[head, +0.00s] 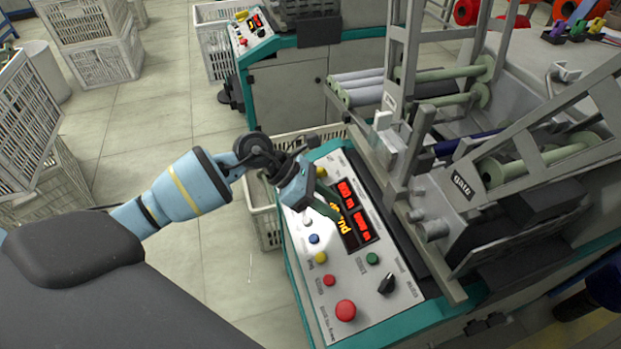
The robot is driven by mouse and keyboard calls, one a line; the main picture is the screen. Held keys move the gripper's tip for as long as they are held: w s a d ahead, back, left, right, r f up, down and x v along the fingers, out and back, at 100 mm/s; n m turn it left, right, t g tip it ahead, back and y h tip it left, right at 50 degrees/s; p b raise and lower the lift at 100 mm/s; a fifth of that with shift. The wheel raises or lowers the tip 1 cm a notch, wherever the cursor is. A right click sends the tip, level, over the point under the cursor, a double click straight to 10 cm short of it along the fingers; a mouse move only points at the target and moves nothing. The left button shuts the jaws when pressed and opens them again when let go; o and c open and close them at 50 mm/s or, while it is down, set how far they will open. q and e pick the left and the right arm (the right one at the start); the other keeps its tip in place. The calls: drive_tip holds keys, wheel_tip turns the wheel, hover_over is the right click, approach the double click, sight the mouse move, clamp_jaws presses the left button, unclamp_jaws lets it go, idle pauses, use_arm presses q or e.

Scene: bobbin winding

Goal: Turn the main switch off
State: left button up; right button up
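The control panel (318,268) is a light sloped plate with a teal frame on the winding machine. A black rotary knob (387,285), which looks like the main switch, sits near its lower right corner; its label is too small to read. My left gripper (328,208) is over the upper part of the panel, beside the lit display (354,214) and partly in front of it. It is up and left of the knob and apart from it. Its fingertips are too small and dark to show whether they are open or shut. My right gripper is not in view.
A large red button (345,310) is left of and below the knob, and a green button (372,258) is just above it. Smaller coloured buttons line the panel's left side. The machine's metal frame (425,255) rises right of the panel. Crates (262,215) stand on the floor.

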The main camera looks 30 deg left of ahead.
use_arm(q)
drive_tip(key=w+a+y, duration=0.1)
drive_tip(key=a, duration=0.1)
drive_tip(key=w+a+m+y+b, duration=0.1)
drive_tip(key=w+a, duration=0.1)
drive_tip(key=w+a+m+y, duration=0.1)
drive_tip(key=a, duration=0.2)
drive_tip(key=shift+w+a+r+y+b, duration=0.1)
drive_tip(key=shift+w+r+y+b, duration=0.05)
drive_tip(key=shift+r+y+b, duration=0.2)
drive_tip(key=w+a+r+y, duration=0.2)
drive_tip(key=a+y, duration=0.1)
drive_tip(key=a, duration=0.3)
drive_tip(key=shift+m+t, duration=0.3)
drive_tip(key=shift+m, duration=0.1)
drive_tip(key=b+x, duration=0.1)
drive_tip(key=x, duration=0.5)
drive_tip(key=shift+w+d+f+b, duration=0.25)
drive_tip(key=shift+w+d+b, duration=0.05)
drive_tip(key=shift+b, duration=0.1)
drive_tip(key=shift+w+d+f, duration=0.15)
drive_tip(key=shift+w+f, duration=0.05)
drive_tip(key=shift+f, duration=0.3)
clamp_jaws()
